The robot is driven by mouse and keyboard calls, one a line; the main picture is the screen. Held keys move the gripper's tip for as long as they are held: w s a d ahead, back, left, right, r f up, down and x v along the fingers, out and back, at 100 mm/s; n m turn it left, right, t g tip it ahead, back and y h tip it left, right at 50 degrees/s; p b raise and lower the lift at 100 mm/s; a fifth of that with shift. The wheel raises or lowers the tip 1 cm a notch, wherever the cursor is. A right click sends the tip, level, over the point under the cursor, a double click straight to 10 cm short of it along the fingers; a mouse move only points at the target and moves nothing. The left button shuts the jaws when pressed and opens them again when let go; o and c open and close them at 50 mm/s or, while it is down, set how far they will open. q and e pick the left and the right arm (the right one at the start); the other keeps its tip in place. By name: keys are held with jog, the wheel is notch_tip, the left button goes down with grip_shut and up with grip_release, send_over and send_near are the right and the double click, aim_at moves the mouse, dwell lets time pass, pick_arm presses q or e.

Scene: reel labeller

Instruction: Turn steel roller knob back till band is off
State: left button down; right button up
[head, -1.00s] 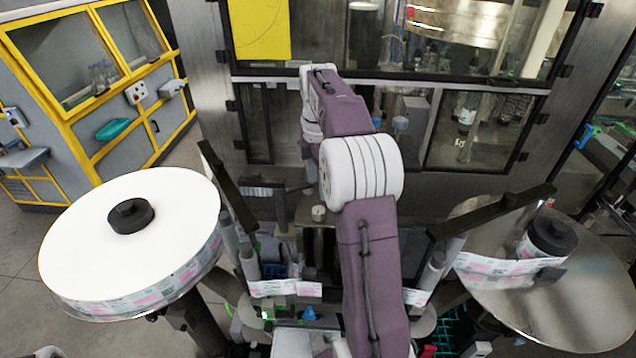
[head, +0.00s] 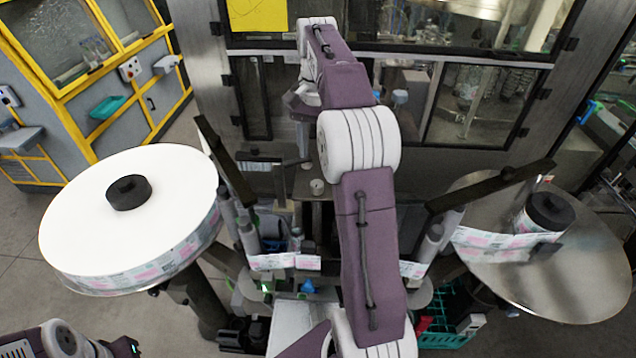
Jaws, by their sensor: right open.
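A small pale round knob (head: 317,187) stands upright on the labeller's middle plate; I take it for the steel roller knob. My right arm reaches up past it and bends down at the far end. My right gripper (head: 304,125) is open, beyond and above the knob and apart from it, partly hidden by my own arm. The printed label band shows as a left piece (head: 285,261) and a right piece (head: 413,270); my arm hides the stretch between. Whether it touches the roller cannot be told. My left gripper is out of view; only part of that arm shows at lower left.
A full white label reel (head: 90,215) stands at left, and a steel disc (head: 585,270) with a small black-hubbed roll at right. Dark bars (head: 225,160) slant beside the rollers. A glazed machine cabinet (head: 480,100) closes off the back.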

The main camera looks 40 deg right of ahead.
aim_at(318, 183)
jog(key=m+b, duration=0.1)
jog(key=m, duration=0.3)
jog(key=f+m+b, duration=0.1)
jog(key=m+b, duration=0.1)
jog(key=m, duration=0.2)
jog(key=w+d+f+m+b, duration=0.1)
jog(key=m+b, duration=0.1)
jog(key=m, duration=0.3)
jog(key=shift+f+t, duration=0.2)
jog(key=shift+t, duration=0.1)
jog(key=shift+w, duration=0.1)
notch_tip(318, 183, down, 8)
jog(key=shift+a+f+b, duration=0.1)
jog(key=shift+b, duration=1.05)
jog(key=shift+f, duration=0.35)
grip_shut()
